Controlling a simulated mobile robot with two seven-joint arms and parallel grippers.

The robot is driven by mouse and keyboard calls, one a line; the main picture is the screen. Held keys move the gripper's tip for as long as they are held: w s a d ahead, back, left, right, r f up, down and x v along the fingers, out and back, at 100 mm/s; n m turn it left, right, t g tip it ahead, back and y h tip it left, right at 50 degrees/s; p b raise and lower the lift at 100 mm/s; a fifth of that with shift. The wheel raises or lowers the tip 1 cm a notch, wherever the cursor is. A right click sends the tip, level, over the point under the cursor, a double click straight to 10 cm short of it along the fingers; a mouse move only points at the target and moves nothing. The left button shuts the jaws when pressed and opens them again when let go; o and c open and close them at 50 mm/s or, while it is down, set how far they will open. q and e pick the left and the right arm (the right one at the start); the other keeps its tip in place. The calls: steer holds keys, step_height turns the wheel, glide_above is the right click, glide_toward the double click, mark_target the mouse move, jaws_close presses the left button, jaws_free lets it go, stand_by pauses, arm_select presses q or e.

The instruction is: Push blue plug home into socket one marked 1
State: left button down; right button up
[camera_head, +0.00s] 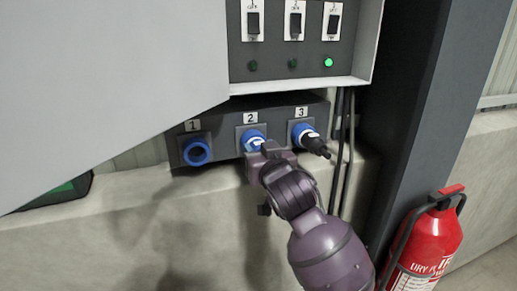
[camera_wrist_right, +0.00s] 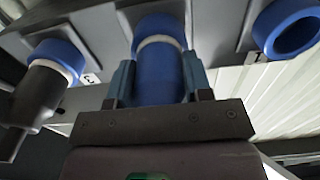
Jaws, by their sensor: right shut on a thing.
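Socket one (camera_head: 196,152), marked 1, is a blue ring at the left of the dark socket box and is empty. It also shows at the right of the wrist view (camera_wrist_right: 289,27). My right gripper (camera_wrist_right: 158,82) is shut on the blue plug (camera_wrist_right: 157,72), a blue cylinder with a pale collar. The plug is at socket two (camera_wrist_right: 160,24), the middle one marked 2, with its collar at the socket's mouth. How deep it sits I cannot tell. In the head view my right gripper (camera_head: 262,150) hides most of the plug. My left gripper is not in view.
A black plug (camera_head: 313,143) is in socket three at the right, close to my gripper. Above is a switch panel (camera_head: 292,50) with one green lamp lit. Cables (camera_head: 343,150) hang at the right, beside a dark post. A red extinguisher (camera_head: 428,245) stands lower right.

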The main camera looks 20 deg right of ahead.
steer(key=shift+s+f, duration=0.15)
steer(key=shift+f, duration=0.1)
steer(key=shift+s, duration=0.2)
steer(key=shift+s+d+r, duration=0.1)
steer(key=shift+s, duration=2.25)
steer(key=shift+s, duration=0.1)
steer(key=shift+s, duration=0.95)
